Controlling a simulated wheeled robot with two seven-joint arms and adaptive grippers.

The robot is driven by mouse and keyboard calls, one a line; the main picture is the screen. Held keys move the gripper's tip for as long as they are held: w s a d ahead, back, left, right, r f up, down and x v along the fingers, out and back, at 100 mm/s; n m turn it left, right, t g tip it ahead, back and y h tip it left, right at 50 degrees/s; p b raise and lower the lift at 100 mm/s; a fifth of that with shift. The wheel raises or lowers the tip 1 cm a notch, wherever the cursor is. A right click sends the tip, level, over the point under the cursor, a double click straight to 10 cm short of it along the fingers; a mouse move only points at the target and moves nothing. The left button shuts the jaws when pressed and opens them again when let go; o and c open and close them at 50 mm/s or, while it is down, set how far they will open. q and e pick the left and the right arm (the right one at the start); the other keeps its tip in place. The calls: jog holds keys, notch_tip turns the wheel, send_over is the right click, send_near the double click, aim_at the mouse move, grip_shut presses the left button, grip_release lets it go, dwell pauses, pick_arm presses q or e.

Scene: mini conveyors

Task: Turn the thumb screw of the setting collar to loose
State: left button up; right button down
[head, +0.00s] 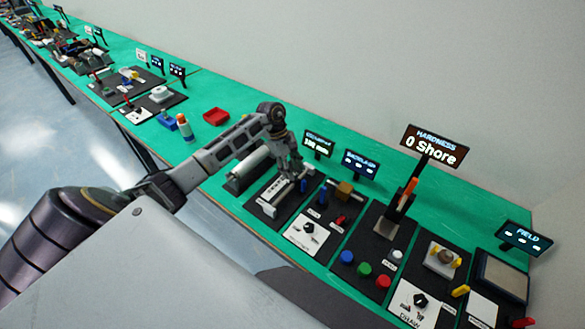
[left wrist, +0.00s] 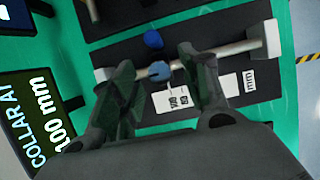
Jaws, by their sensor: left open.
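In the left wrist view a blue collar (left wrist: 160,72) sits on a pale horizontal rod (left wrist: 228,50) above a black board. A blue rounded knob (left wrist: 153,39), which looks like the thumb screw, shows beyond the collar. My left gripper (left wrist: 157,60) is open, with one finger on each side of the collar; whether either finger touches it I cannot tell. In the head view my left gripper (head: 291,172) is over the board with the rod and hides much of it. The display (left wrist: 35,115) reads "COLLAR AT 100 mm". My right gripper is in neither view.
A white scale card (left wrist: 180,102) lies beside the rod. In the head view another board (head: 308,236) with a dial stands close on the right, then a hardness tester (head: 400,200) and colored buttons. A red tray (head: 215,116) lies to the left on the green bench.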

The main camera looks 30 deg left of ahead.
pick_arm(q)
jog(key=shift+f, duration=0.1)
grip_shut()
dwell(0.3)
